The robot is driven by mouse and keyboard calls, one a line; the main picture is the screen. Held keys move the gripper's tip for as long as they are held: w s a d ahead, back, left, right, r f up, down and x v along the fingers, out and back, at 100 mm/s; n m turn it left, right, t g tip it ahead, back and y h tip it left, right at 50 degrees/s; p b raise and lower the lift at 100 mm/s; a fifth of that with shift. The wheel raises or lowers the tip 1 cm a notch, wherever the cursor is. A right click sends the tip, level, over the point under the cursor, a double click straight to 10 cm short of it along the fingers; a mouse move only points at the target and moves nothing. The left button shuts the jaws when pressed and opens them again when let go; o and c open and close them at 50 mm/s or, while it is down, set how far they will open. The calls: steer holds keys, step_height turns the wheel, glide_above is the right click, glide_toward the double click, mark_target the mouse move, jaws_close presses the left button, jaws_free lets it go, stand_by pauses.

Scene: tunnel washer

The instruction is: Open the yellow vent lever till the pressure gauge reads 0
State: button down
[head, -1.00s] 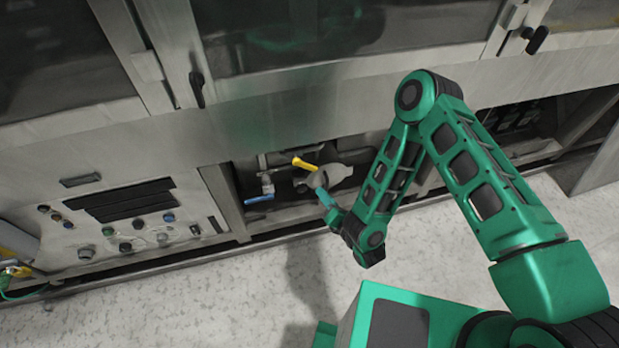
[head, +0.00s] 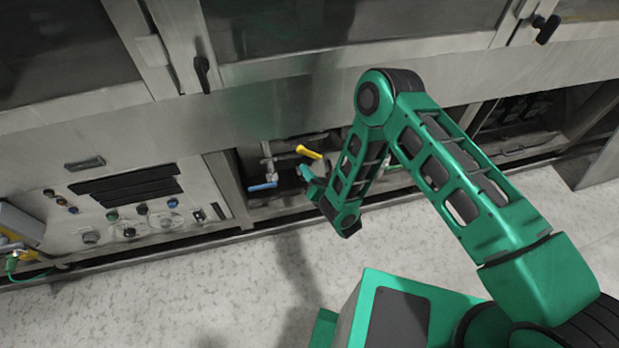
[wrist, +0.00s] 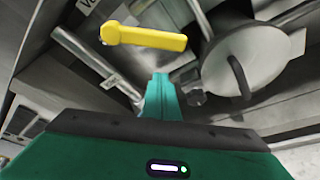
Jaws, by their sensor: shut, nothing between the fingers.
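The yellow vent lever (head: 309,152) sits on piping inside the low recess of the machine. In the wrist view the yellow lever (wrist: 150,38) lies almost level, just beyond and above the fingertips, apart from them. My gripper (wrist: 161,82) is shut and empty, its fingers together and pointing at the space below the lever. In the head view my gripper (head: 304,170) is at the recess opening, just below the lever. No pressure gauge face can be made out in either view.
A blue-handled valve (head: 262,186) is left of the yellow lever. A grey round vessel (wrist: 245,62) with a curved handle is close on the right in the wrist view. A control panel (head: 140,205) stands left of the recess. The floor (head: 230,290) in front is clear.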

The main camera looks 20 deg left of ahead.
mark_target(310, 154)
steer(key=shift+w+d+r, duration=0.35)
steer(key=shift+d+r, duration=0.25)
steer(key=shift+r, duration=0.05)
steer(key=shift+w+d+r, duration=0.35)
steer(key=shift+d+r, duration=0.25)
